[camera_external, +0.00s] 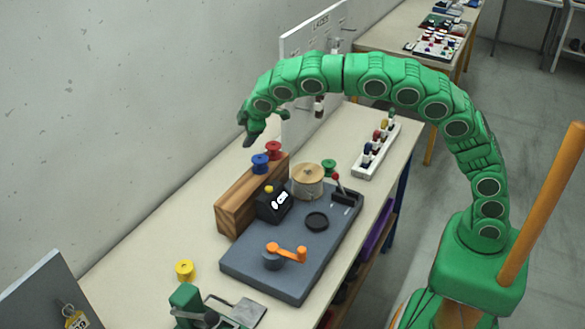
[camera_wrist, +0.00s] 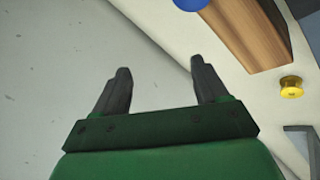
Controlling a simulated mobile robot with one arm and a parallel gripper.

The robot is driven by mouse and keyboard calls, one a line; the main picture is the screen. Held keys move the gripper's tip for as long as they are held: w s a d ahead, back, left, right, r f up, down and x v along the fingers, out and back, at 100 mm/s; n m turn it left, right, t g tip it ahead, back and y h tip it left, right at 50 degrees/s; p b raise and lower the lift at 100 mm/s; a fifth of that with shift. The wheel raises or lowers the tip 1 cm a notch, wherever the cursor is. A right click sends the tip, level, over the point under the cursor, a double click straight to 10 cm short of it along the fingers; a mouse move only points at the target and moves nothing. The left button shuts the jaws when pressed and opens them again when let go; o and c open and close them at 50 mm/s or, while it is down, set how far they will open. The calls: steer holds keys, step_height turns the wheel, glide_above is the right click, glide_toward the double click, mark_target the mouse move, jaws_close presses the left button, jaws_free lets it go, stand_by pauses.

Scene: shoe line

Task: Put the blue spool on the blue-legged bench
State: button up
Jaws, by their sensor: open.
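The blue spool (camera_external: 260,163) stands on top of a wooden block (camera_external: 236,200), beside a red spool (camera_external: 273,149). In the wrist view only a piece of the blue spool (camera_wrist: 190,3) shows at the top edge, by the wooden block (camera_wrist: 252,32). The blue-legged bench (camera_external: 140,252) is the near table, with a dark blue leg at its far right; the block stands on it. My gripper (camera_external: 264,127) is above and beyond the spools, near the wall side. In the wrist view its fingers (camera_wrist: 160,75) are apart with nothing between them.
A grey base plate (camera_external: 255,270) holds an orange crank, a black box and a wooden reel. A yellow spool (camera_external: 185,270) stands on bare benchtop at the near left. A white rack of spools (camera_external: 364,165) and a white upright panel (camera_external: 300,45) stand farther back.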

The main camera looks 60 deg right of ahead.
mark_target(259, 158)
steer(key=shift+s+d+f+m+g+y, duration=0.35)
steer(key=shift+d+f+m+g, duration=0.65)
steer(key=shift+f, duration=1.25)
steer(key=shift+s+d+f+m+g+y, duration=0.1)
steer(key=shift+s+f+m+g+y, duration=0.3)
steer(key=shift+f+m, duration=1.5)
steer(key=shift+s+d+f+m+g+y, duration=0.15)
steer(key=shift+s+d+f+m+g, duration=0.55)
steer(key=shift+f, duration=1.9)
steer(key=shift+w+a+g, duration=0.15)
steer(key=shift+w+g, duration=0.15)
steer(key=shift+w, duration=0.05)
steer(key=c, duration=0.9)
steer(key=shift+r, duration=0.15)
